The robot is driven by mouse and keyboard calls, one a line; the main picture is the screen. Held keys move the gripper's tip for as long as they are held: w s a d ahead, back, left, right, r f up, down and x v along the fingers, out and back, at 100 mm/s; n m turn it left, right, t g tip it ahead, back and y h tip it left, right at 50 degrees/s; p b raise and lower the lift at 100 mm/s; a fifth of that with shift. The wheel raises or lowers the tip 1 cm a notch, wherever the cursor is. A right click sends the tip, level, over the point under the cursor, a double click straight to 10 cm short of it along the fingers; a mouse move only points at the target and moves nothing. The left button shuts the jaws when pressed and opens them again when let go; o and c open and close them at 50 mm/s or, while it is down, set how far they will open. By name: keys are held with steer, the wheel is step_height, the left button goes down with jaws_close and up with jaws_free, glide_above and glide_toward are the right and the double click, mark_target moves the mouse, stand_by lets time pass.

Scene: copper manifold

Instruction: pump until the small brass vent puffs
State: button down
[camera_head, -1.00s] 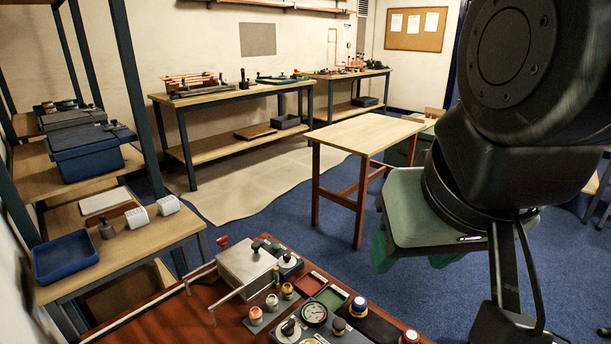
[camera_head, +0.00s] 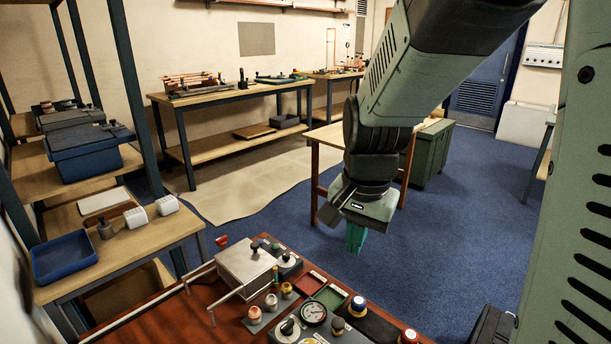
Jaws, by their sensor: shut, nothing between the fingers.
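A red-brown bench (camera_head: 165,318) stands at the front. On it is a silver metal box (camera_head: 243,262) with long thin bars, and a red knob (camera_head: 221,241) stands by its far left corner. A round white-faced gauge (camera_head: 314,313) sits right of the box, too small to read. Several small knobs and caps are around it, some brass-coloured; I cannot tell which, if any, is the vent. No puff shows. My gripper (camera_head: 355,240), with teal fingers, points down above the blue floor, beyond the bench and to its right. It is shut, empty and apart from everything.
Red and green trays (camera_head: 330,296) lie beside the gauge. A shelf rack at left holds a blue lidded box (camera_head: 90,152) and a blue tray (camera_head: 66,257). A wooden table stands behind my gripper. Back benches carry copper pipework (camera_head: 190,80). Blue floor (camera_head: 430,240) lies open at right.

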mark_target(339, 322)
steer(key=w+f+m+g, duration=0.1)
steer(key=w+f, duration=0.3)
steer(key=f, duration=0.6)
steer(key=shift+a+f+m+g, duration=0.3)
steer(key=shift+m+g, duration=0.1)
steer(key=shift+m, duration=0.5)
steer(key=shift+w+f, duration=0.1)
step_height(339, 322, down, 14)
steer(key=shift+r, duration=0.15)
steer(key=shift+f, duration=1.15)
